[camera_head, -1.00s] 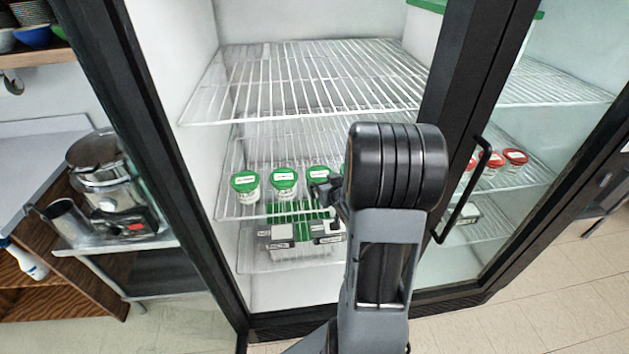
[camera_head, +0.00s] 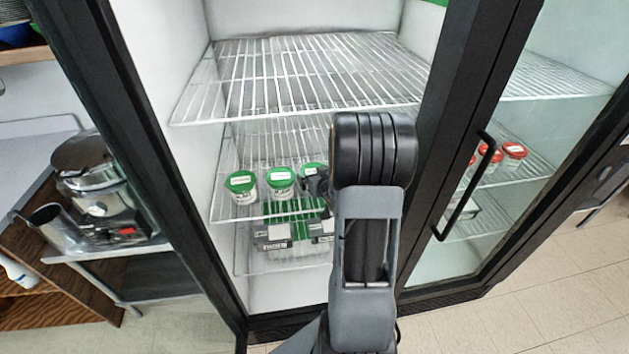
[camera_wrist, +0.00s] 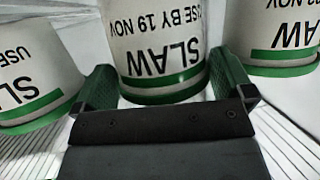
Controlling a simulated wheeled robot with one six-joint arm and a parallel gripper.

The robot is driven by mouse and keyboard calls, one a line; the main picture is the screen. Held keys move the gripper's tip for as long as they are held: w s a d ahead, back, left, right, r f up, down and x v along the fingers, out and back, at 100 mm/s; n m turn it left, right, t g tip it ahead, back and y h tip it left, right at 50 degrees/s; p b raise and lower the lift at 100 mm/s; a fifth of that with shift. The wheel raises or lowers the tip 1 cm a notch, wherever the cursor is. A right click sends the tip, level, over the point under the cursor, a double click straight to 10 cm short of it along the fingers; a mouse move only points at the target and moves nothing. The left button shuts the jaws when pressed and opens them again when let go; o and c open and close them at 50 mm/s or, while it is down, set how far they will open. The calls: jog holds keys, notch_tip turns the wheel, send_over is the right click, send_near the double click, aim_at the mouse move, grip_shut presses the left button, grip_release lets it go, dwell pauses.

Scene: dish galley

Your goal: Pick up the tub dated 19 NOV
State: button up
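In the wrist view a white tub marked SLAW, USE BY 19 NOV (camera_wrist: 160,45) stands in the middle, its lettering upside down and a green band along its edge. My gripper (camera_wrist: 165,78) is open, with one green-sided finger on each side of this tub. In the head view my gripper (camera_head: 316,187) is at the row of green-lidded tubs, beside the third visible one (camera_head: 312,169). My arm hides part of that row, and dates are unreadable there.
Similar slaw tubs stand close on the left (camera_wrist: 30,75) and right (camera_wrist: 285,40) in the wrist view. A wire shelf (camera_head: 300,75) lies above the row. Boxes (camera_head: 272,235) sit below. The fridge's dark door frame (camera_head: 465,130) is right of my arm.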

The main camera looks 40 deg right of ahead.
jog(key=shift+d, duration=0.25)
jog(key=shift+c, duration=1.4)
jog(key=c, duration=0.3)
jog(key=shift+c, duration=0.2)
jog(key=shift+r, duration=0.1)
